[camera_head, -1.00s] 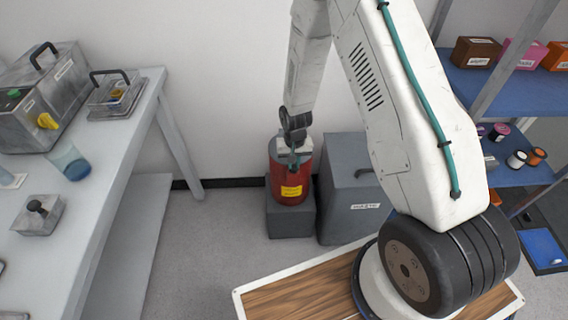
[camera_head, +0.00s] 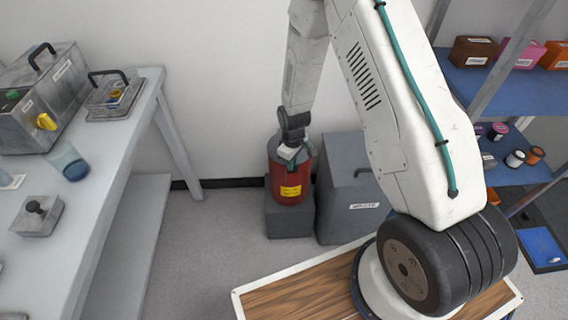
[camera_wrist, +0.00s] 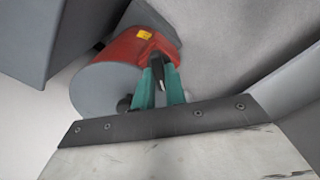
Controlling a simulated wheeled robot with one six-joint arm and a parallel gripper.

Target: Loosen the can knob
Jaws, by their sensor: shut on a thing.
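The red can (camera_head: 291,177) with a yellow label stands upright on a grey block against the wall. Its grey top faces up and also shows in the wrist view (camera_wrist: 100,90). My gripper (camera_head: 290,156) is at the can's top, with its teal fingers (camera_wrist: 160,82) close together at the near edge of the lid. A small dark knob (camera_wrist: 124,104) shows on the lid beside the fingers. A black piece (camera_wrist: 157,70) shows between the fingertips. What exactly the fingers grip is partly hidden.
The grey block (camera_head: 289,219) supports the can. A grey waste bin (camera_head: 350,210) stands close on its right. A bench (camera_head: 118,138) with instruments is on the left, and blue shelves (camera_head: 490,90) with boxes are on the right.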

